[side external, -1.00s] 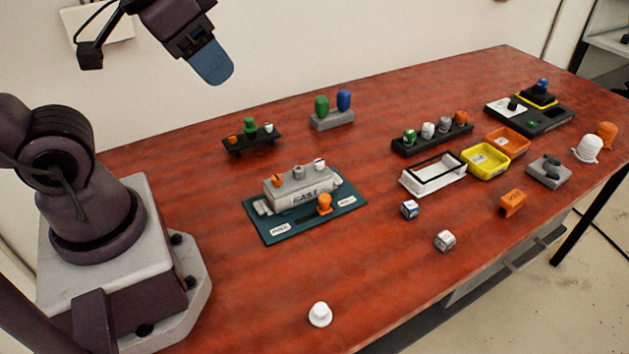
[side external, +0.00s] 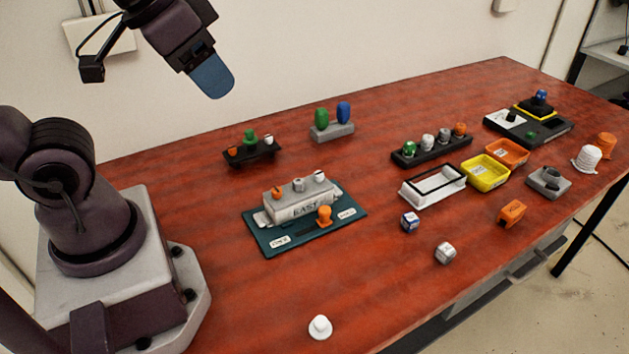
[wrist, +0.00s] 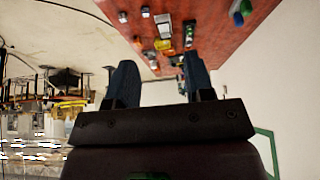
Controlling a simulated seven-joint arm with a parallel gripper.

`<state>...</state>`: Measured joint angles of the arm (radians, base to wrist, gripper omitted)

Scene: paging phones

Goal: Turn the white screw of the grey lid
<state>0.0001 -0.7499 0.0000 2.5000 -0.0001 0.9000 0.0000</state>
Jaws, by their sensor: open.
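A grey lid-like block marked "EAST" (side external: 297,206) sits on a teal plate (side external: 285,242) in the side view. A white screw (side external: 319,176) stands upright at the right end of its top, beside a grey screw (side external: 298,185) and an orange one (side external: 277,193). An orange knob (side external: 324,214) stands in front of the block. My gripper (side external: 214,84) is high above the table, up and left of the block, far from the screw. The wrist view shows its two blue fingers (wrist: 160,82) apart with nothing between them. I cannot pick out the block there.
A black rack (side external: 252,153) and a grey stand with green and blue knobs (side external: 332,132) are behind the block. White (side external: 433,190), yellow (side external: 484,176) and orange (side external: 506,152) trays lie to the right. A loose white knob (side external: 320,327) is near the front. The table between is clear.

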